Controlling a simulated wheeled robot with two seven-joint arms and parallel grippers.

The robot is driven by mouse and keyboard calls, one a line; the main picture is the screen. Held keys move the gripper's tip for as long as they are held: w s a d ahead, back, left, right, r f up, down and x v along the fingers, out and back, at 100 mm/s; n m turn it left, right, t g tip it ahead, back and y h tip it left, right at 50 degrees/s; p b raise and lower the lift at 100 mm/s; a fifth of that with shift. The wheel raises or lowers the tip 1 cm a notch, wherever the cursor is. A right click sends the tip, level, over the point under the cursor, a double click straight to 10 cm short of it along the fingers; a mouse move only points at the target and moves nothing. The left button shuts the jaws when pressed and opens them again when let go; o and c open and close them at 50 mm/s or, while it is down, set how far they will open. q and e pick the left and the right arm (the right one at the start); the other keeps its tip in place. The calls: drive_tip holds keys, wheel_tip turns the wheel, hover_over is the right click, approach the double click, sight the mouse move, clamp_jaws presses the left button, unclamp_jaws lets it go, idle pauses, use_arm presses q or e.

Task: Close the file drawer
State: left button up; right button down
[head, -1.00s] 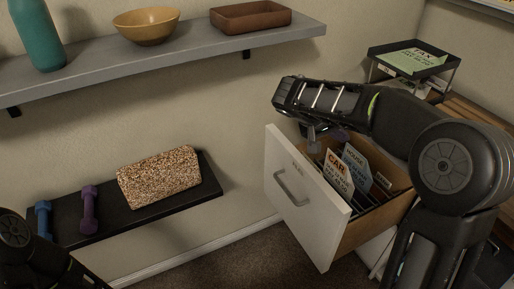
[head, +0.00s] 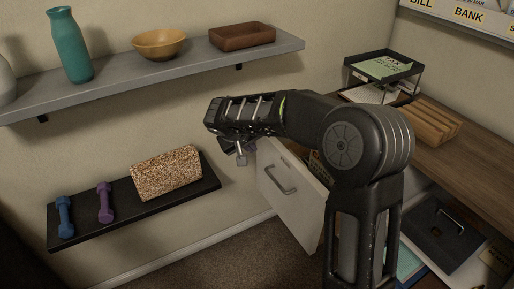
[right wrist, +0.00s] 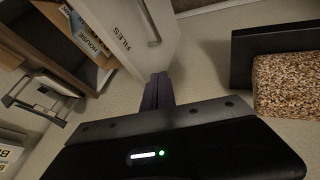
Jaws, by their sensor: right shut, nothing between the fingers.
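The file drawer (head: 272,197) stands open below the desk, its white front with a metal handle facing lower left. My right arm hides much of its inside. In the right wrist view the drawer front (right wrist: 128,27) bears the word FILES, and a folder marked HOUSE shows inside. My right gripper (head: 241,158) is shut and empty, by the upper left end of the drawer front. In the right wrist view its fingers (right wrist: 158,90) are together, close to the front's edge; I cannot tell whether they touch it. My left gripper is not in view.
A low black shelf (head: 206,186) with dumbbells and a speckled block is left of the drawer. A grey shelf (head: 110,87) with bottle and bowls is above. The desk (head: 460,165) at right holds a paper tray (head: 384,68). Floor before the drawer is clear.

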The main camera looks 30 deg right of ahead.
approach(272, 153)
wheel_tip(272, 153, down, 4)
drive_tip(key=w+a, duration=0.2)
drive_tip(key=shift+d, duration=2.15)
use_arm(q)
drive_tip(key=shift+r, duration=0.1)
use_arm(e)
drive_tip(key=shift+s, duration=0.1)
drive_tip(key=shift+d, duration=0.15)
